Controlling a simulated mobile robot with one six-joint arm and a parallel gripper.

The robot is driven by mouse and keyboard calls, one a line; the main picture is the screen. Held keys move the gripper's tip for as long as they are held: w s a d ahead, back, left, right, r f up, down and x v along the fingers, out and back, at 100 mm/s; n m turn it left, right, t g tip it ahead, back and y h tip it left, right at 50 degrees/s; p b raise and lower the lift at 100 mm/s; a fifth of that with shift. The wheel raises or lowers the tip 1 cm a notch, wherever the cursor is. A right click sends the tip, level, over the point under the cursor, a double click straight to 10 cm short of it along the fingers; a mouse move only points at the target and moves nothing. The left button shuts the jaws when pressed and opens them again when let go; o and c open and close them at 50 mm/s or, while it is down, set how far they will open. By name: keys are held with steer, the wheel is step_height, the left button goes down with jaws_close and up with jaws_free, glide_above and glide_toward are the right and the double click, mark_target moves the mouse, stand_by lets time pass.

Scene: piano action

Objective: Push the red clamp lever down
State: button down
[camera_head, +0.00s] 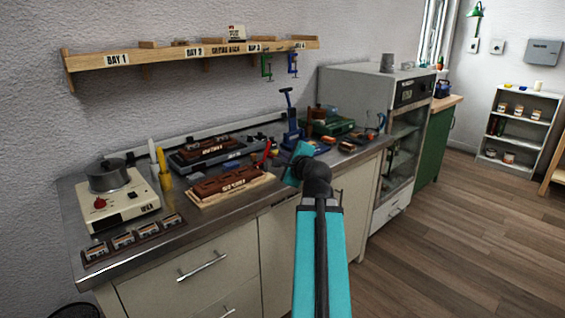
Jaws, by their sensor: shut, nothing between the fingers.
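The red clamp lever (266,154) stands up, tilted, at the right end of a brown block (226,184) on a light wooden base, on the steel counter. My teal arm reaches up from the bottom of the view. My gripper (281,164) is at its far end, just right of the lever, small and partly hidden by my own wrist. It looks shut and holds nothing. I cannot tell whether it touches the lever.
A hot pot unit (127,206) stands at the left of the counter (78,232). A row of small labelled blocks (135,238) lies in front. A second dark fixture (208,150) is behind. A blue press (292,125) and green case (334,127) stand to the right.

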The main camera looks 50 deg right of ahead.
steer(key=shift+s+a+b, duration=0.2)
steer(key=shift+s+b, duration=0.25)
steer(key=shift+b, duration=0.7)
